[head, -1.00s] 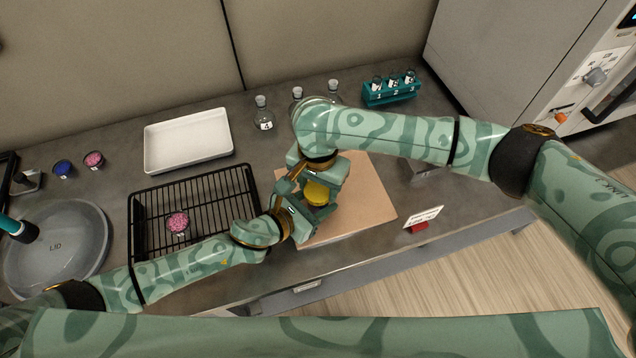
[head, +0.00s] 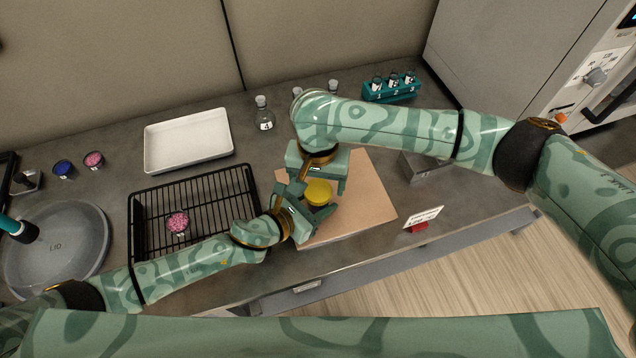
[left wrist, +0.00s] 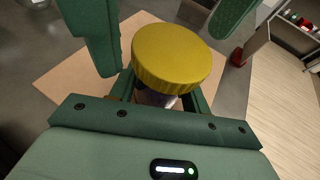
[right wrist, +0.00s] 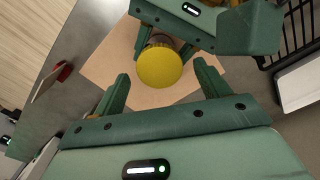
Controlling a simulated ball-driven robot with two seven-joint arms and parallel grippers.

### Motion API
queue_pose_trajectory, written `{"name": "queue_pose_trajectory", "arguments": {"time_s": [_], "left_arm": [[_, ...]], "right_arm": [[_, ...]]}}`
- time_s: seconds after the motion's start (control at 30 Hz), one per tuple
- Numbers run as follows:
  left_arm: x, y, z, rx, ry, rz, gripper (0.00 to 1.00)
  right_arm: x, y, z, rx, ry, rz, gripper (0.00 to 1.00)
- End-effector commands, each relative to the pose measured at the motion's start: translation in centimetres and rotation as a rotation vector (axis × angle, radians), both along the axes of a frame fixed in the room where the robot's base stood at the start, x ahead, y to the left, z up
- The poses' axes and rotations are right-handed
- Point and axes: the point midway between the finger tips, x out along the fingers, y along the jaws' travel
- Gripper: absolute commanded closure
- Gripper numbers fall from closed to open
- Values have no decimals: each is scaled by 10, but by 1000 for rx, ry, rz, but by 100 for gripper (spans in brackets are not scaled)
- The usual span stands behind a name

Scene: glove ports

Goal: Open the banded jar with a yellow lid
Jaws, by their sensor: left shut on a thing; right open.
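The jar's yellow lid (head: 318,192) shows above the tan board (head: 365,190). It fills the middle of the left wrist view (left wrist: 172,58) and also shows in the right wrist view (right wrist: 159,67). The lid sits on the jar, whose body (left wrist: 157,98) is mostly hidden below it, so its bands cannot be made out. My left gripper (head: 308,212) is shut on the jar's body below the lid, from the left. My right gripper (right wrist: 160,88) is open above the jar, its fingers apart on either side of the lid and not touching it.
A black wire rack (head: 150,215) with a pink-topped jar (head: 178,222) lies left of the board. A white tray (head: 188,140), a stoppered flask (head: 264,118) and a teal tube rack (head: 390,92) stand behind. A small sign (head: 424,218) stands at the front right edge.

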Motion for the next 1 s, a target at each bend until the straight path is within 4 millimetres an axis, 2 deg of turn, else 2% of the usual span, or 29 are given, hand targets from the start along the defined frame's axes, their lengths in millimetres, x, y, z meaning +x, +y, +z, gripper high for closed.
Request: {"name": "queue_pose_trajectory", "arguments": {"time_s": [0.1,0.3,0.57,0.67,1.0], "left_arm": [[0,0,0,0,0,0,100],[0,0,0,0,0,0,100],[0,0,0,0,0,0,100],[0,0,0,0,0,0,100],[0,0,0,0,0,0,100]], "right_arm": [[1,-1,19,0,-3,0,25],[1,-1,33,0,-2,-19,29],[0,0,61,-2,-2,-269,29],[0,0,56,-2,2,-301,29],[0,0,1,-2,2,-301,29]]}}
